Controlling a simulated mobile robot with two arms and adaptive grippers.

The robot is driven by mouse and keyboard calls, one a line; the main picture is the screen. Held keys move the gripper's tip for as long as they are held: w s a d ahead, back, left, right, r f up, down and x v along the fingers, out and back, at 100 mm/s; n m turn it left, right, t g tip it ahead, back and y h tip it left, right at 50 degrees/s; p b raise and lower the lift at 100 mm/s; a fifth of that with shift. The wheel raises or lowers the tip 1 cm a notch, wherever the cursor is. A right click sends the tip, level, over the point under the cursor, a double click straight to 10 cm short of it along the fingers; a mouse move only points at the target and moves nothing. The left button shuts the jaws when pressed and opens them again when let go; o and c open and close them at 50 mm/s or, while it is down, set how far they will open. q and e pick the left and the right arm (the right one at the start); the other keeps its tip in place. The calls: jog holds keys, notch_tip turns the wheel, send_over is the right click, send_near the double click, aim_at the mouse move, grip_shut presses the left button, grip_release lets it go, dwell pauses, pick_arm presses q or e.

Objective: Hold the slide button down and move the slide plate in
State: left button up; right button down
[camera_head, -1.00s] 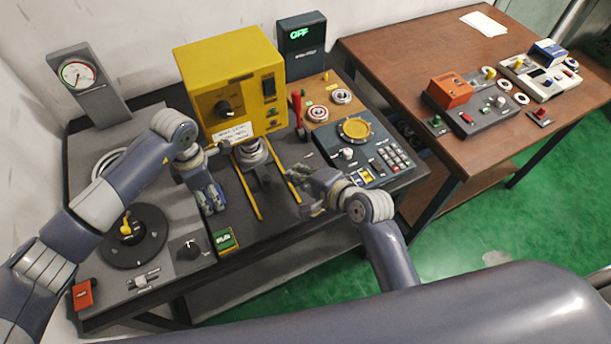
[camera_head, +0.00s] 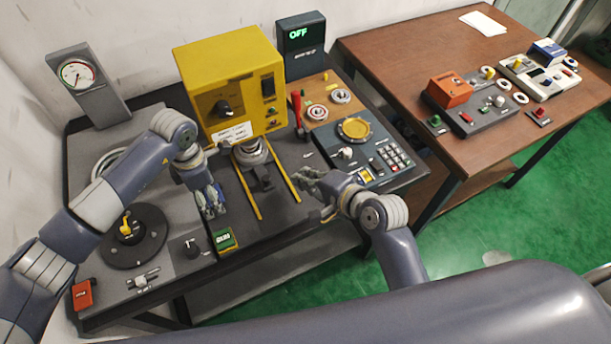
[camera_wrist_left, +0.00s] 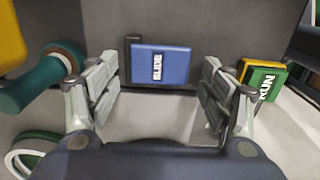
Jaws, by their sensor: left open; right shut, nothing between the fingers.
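The blue slide button (camera_wrist_left: 160,66), marked SLIDE, shows in the left wrist view. My left gripper (camera_wrist_left: 160,95) is open, with one finger on either side of the button's picture position. I cannot tell whether it touches the button. In the head view my left gripper (camera_head: 212,208) hangs over the front of the grey machine, and the button is hidden there. The dark slide plate (camera_head: 264,186) appears to lie between two yellow rails below the yellow box. My right gripper (camera_head: 308,178) is shut and empty, just right of the right rail.
A green RUN button (camera_wrist_left: 264,82) sits right of the slide button and also shows in the head view (camera_head: 224,239). The yellow box (camera_head: 230,85) stands behind the rails. A keypad panel (camera_head: 370,150) lies right of my right gripper. A brown table (camera_head: 400,60) stands farther right.

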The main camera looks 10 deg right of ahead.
pick_arm(q)
jog(key=shift+r, duration=0.1)
notch_tip(320, 180, up, 12)
dwell(0.5)
notch_tip(320, 180, up, 6)
jog(key=p, duration=0.3)
pick_arm(e)
notch_tip(320, 180, up, 3)
jog(key=shift+r, duration=0.1)
dwell(0.5)
